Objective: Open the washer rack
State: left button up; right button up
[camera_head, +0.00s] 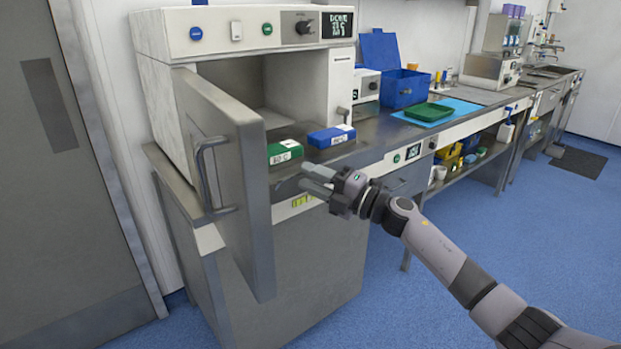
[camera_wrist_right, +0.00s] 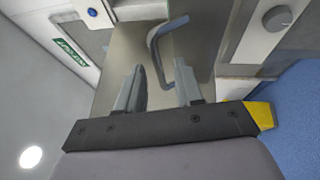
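The washer unit (camera_head: 245,30) is a white and steel cabinet at the left of the counter. Its grey steel door (camera_head: 215,130) stands swung open toward me, with a bar handle (camera_head: 205,172) on its outer face. The chamber (camera_head: 290,85) shows behind it; no rack can be made out inside. My right gripper (camera_head: 318,180) is in front of the unit, right of the door. In the right wrist view its fingers (camera_wrist_right: 160,88) are apart and empty, with a curved grey handle (camera_wrist_right: 156,50) beyond and between the tips, not gripped. My left gripper is not in view.
A green box (camera_head: 285,152) and a blue box (camera_head: 331,137) sit on the ledge before the chamber. A blue bin (camera_head: 404,88) and green tray (camera_head: 428,111) stand on the counter to the right.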

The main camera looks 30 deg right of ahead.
jog(key=b+v, duration=0.1)
jog(key=v, duration=0.5)
jog(key=shift+s, duration=0.2)
jog(key=shift+d, duration=0.15)
jog(key=s+a+f+m+g+h, duration=0.3)
jog(key=s+a+f+m, duration=0.3)
jog(key=s+f+m, duration=0.5)
jog(key=s+a+f+m+g+h+p, duration=0.1)
jog(key=s+a+f+m+g+h, duration=0.2)
jog(key=s+f+m, duration=0.9)
jog(key=s+a+f+h, duration=0.2)
jog(key=s+a+f, duration=0.2)
jog(key=f, duration=0.3)
jog(key=shift+s+a+h+p, duration=0.2)
jog(key=shift+s+h+p, duration=0.1)
jog(key=shift+s+h, duration=0.1)
